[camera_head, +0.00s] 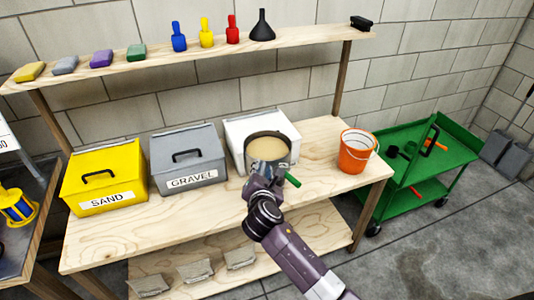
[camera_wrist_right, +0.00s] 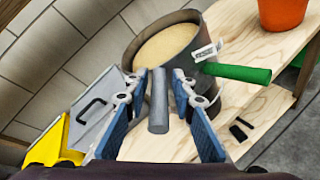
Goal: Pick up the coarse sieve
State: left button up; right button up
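A round dark-walled sieve (camera_head: 268,148) with a tan inside stands on the wooden table, in front of the white bin. In the right wrist view the sieve (camera_wrist_right: 166,44) fills the upper middle. A green handle (camera_wrist_right: 238,72) with a white tag sticks out on its right, and a grey handle (camera_wrist_right: 158,112) points toward the camera. I cannot tell whether these belong to one sieve or two stacked ones. My right gripper (camera_head: 262,178) is at the sieve's near side. Its fingers (camera_wrist_right: 159,82) are open on either side of the grey handle, with narrow gaps. My left gripper is out of view.
A yellow SAND bin (camera_head: 105,178), a grey GRAVEL bin (camera_head: 188,160) and a white bin (camera_head: 246,124) stand along the table. A green cart (camera_head: 452,150) stands beyond the table's right end.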

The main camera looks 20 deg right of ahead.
aim_at(265, 158)
jog(key=shift+x, duration=1.05)
grip_shut()
jog(key=shift+r, duration=0.2)
